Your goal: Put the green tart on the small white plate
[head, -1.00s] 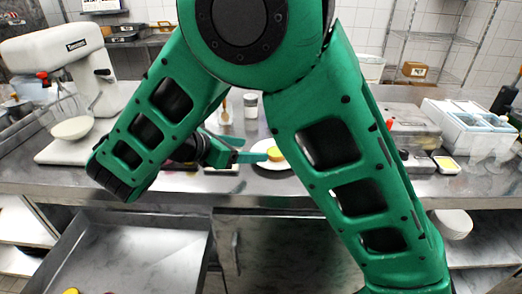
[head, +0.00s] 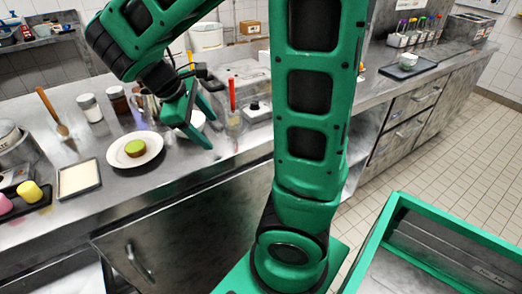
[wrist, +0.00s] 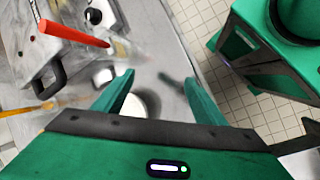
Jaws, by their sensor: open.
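The green tart (head: 135,148), green on top with a browner side, sits on a round white plate (head: 152,139) on the steel counter. It is the only round plate I make out in the head view. My gripper (head: 208,129) is open and empty over the counter, to the right of the plate and apart from it. A white bowl (head: 192,122) is by its fingers. In the wrist view my gripper (wrist: 158,92) has its fingers spread, with a white round thing (wrist: 138,104) partly hidden behind one finger. The tart is not visible there.
A square cream-filled tray (head: 79,178) and a dark tray (head: 42,203) with pink and yellow pieces lie left of the plate. A container with a red handle (head: 234,122) is right of my gripper.

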